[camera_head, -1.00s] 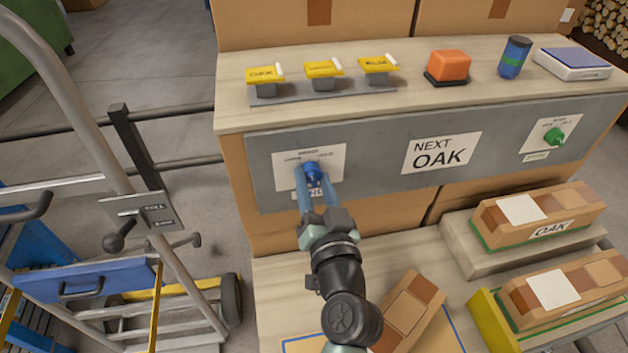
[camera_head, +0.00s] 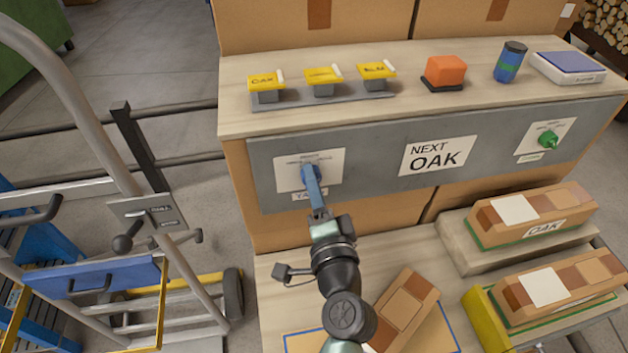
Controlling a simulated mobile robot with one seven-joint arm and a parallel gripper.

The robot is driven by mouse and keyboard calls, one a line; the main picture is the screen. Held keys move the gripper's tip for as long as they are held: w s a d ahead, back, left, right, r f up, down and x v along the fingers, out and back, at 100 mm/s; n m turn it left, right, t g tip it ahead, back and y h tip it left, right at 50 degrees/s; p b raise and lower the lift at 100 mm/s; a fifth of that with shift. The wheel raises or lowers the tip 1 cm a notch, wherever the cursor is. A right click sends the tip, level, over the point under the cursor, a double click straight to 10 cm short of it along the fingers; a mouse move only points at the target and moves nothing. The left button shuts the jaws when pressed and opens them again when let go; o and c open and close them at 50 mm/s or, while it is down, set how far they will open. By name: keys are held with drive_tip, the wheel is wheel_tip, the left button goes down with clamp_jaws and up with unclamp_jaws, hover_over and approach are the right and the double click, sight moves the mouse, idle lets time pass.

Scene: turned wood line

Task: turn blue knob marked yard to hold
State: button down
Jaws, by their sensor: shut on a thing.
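The blue knob (camera_head: 308,172) sits on a white plate (camera_head: 289,175) at the left of the grey panel. The small position words on the plate are too blurred to read surely, and the label under the knob is partly covered. My gripper (camera_head: 313,180) is shut on the knob, its blue fingers seen edge-on from below. The fingers hide most of the knob, so its pointer direction cannot be told.
A green knob (camera_head: 548,140) is at the panel's right, beyond a NEXT OAK sign (camera_head: 438,153). Yellow tags (camera_head: 323,75), an orange block (camera_head: 445,70) and a blue cup (camera_head: 510,62) stand above. Wood blocks (camera_head: 530,215) lie lower right. A cart (camera_head: 90,280) stands left.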

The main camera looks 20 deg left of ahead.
drive_tip(key=shift+m, duration=0.7)
drive_tip(key=shift+c, duration=2.1)
unclamp_jaws()
drive_tip(key=v, duration=1.3)
drive_tip(key=shift+b, duration=0.4)
